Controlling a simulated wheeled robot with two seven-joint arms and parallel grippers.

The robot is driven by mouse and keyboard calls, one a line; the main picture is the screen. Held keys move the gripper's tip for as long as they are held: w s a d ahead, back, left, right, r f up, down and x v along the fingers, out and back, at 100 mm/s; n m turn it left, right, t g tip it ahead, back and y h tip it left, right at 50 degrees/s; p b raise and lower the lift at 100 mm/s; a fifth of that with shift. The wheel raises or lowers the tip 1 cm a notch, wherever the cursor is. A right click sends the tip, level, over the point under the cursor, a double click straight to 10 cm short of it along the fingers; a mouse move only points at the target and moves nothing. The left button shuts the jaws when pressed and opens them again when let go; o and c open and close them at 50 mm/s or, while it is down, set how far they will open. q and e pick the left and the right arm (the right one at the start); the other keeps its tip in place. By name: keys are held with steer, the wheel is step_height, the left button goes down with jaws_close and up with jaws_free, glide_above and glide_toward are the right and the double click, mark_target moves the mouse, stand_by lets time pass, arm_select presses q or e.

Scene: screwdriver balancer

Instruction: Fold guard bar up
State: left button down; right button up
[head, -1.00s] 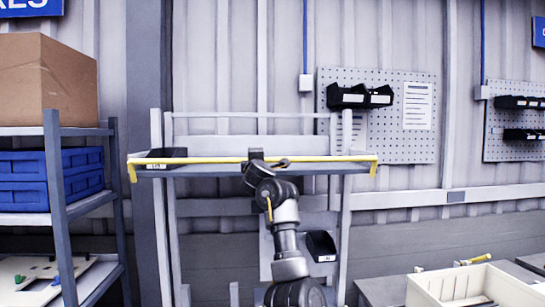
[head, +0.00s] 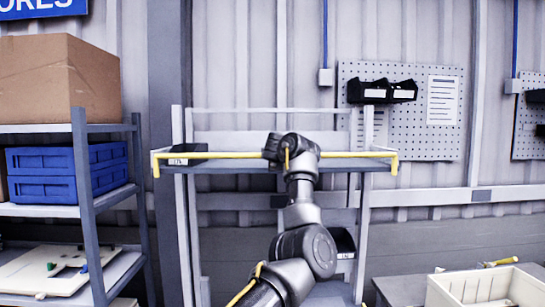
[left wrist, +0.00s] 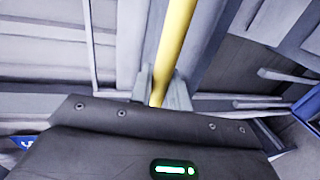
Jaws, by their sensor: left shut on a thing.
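The yellow guard bar (head: 225,155) runs level across the front of the rack's upper shelf (head: 345,167), with short ends bent down at both sides. In the left wrist view the yellow bar (left wrist: 174,45) comes down between the grey fingers of my left gripper (left wrist: 160,92). The gripper and forearm hide part of the bar in the head view. My right gripper is not in view.
A black bin (head: 188,148) sits on the upper shelf behind the bar's left part. Another black bin (head: 343,243) is lower in the rack. A side shelf holds blue crates (head: 65,185) and a cardboard box (head: 60,80). A cream tray (head: 485,290) stands at lower right.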

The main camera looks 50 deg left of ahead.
arm_select(q)
steer(key=shift+r, duration=0.15)
steer(key=c, duration=1.5)
jaws_free()
steer(key=shift+o, duration=0.6)
steer(key=shift+w+a, duration=0.1)
steer(key=shift+a, duration=0.05)
steer(key=shift+s+d+b, duration=0.2)
steer(key=shift+d+b, duration=0.05)
steer(key=shift+b, duration=0.1)
steer(key=b+v, duration=0.6)
steer(key=v, duration=0.4)
